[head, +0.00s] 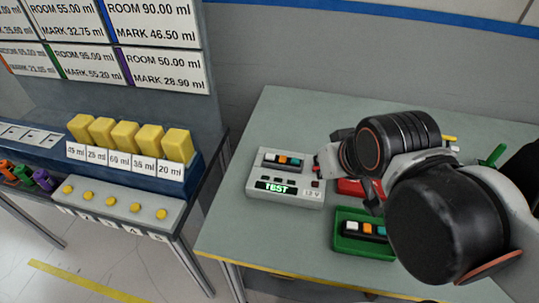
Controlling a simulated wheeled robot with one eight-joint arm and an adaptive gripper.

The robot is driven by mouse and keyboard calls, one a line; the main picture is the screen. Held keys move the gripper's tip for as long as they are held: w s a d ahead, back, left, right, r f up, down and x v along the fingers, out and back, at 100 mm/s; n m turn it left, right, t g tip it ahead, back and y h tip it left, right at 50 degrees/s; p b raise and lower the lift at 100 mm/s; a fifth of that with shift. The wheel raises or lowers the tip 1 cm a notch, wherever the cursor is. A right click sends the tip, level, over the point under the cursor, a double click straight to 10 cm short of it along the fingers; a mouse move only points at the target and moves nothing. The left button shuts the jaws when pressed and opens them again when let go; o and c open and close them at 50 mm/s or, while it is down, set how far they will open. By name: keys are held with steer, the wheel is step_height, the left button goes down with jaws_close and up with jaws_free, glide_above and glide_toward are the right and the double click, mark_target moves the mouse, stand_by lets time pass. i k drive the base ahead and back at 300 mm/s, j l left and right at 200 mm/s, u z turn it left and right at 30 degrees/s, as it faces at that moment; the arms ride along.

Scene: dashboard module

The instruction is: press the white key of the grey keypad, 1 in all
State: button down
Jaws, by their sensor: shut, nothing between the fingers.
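The grey keypad (256,189) is a pale grey box on the left part of the table. Near its back edge is a dark strip with a row of small keys. The white key (270,156) is at the left of the row, beside an orange key (282,159) and a teal key (294,161). A lit green display reading "TEST" (275,187) is on its front. My gripper (371,200) is shut and empty, to the right of the grey keypad and apart from the white key. My arm partly hides the gripper, so its exact height is unclear.
A green keypad (343,246) with similar white, orange and teal keys stands nearer the front. A red box (349,187) is mostly hidden behind my arm. A green object (495,156) is at the right. The table (228,218) is bare left of the grey keypad.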

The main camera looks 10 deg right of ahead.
mark_target(268, 157)
steer(key=j+z, duration=0.3)
steer(key=j, duration=1.3)
steer(key=k, duration=0.05)
